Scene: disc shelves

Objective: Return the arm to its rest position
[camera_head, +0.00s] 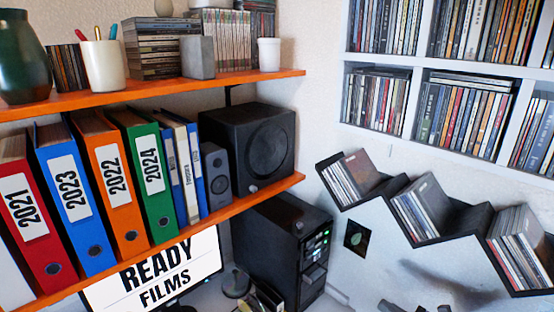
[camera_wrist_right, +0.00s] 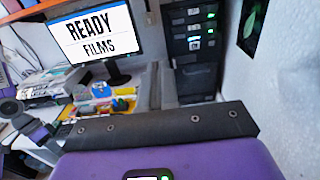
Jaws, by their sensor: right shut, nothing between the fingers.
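My right gripper (camera_head: 412,306) shows only as small dark parts at the bottom edge of the head view, in front of the white wall and below the zigzag shelf. It is shut and empty, and most of the arm is cut off by the frame. In the right wrist view, a dark bar (camera_wrist_right: 165,126) and a purple part (camera_wrist_right: 190,160) of my own arm fill the bottom. My left gripper is in neither view.
A black zigzag shelf (camera_head: 455,235) with discs hangs on the right wall, under white disc shelves (camera_head: 420,67). Orange shelves (camera_head: 280,190) with binders and a speaker (camera_head: 248,145) stand left. Below are a computer tower (camera_head: 285,240), a monitor (camera_head: 160,275) and a cluttered desk.

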